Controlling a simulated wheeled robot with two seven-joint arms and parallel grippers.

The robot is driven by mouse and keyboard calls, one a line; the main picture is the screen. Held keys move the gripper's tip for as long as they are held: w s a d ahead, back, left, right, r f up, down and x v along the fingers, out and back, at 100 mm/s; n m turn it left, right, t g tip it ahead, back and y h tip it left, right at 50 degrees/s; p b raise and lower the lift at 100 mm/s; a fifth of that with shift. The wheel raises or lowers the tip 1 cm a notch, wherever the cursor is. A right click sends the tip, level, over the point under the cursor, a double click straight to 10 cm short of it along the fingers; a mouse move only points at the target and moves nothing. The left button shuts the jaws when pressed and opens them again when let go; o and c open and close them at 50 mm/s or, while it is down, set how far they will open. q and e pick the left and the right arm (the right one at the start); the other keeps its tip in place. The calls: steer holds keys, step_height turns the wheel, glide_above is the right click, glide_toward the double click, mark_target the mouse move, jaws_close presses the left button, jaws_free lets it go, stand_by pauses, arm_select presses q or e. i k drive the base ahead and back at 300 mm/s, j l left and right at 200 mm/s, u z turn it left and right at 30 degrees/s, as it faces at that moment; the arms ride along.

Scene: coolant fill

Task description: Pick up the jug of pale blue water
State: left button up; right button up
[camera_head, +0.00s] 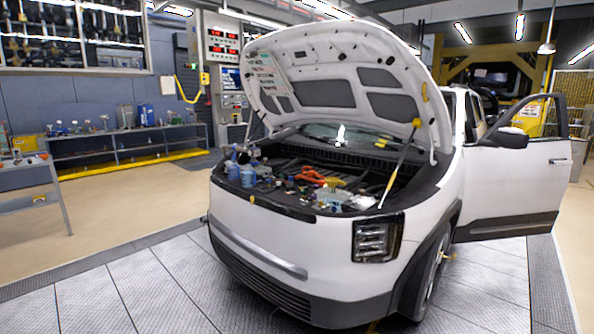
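Several small bluish containers stand at the left front of the open engine bay (300,175) of a white car. One blue container (233,170) is at the far left edge and another blue container (248,176) is just right of it. They are too small to tell which, if either, is the jug of pale blue water. A pale translucent item (362,202) lies at the right front of the bay, its kind unclear. Neither of my grippers is in view.
The raised hood (345,80) is propped above the bay. An orange item (312,176) and other small things crowd the front of the bay. The car's right-hand door (530,170) stands open. A workbench (120,131) is at the back left. The floor before the car is clear.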

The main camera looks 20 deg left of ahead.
mark_target(247, 172)
steer(key=i+l+u, duration=0.45)
steer(key=l, duration=0.2)
steer(key=i+l+u, duration=0.2)
steer(key=l, duration=0.15)
steer(key=l+u, duration=0.2)
steer(key=l, duration=0.15)
steer(key=i+j+z, duration=0.15)
steer(key=z, duration=0.3)
steer(key=j+z, duration=0.35)
steer(key=z, duration=0.15)
steer(key=i+j+z, duration=0.1)
steer(key=j+z, duration=0.35)
steer(key=l, duration=0.15)
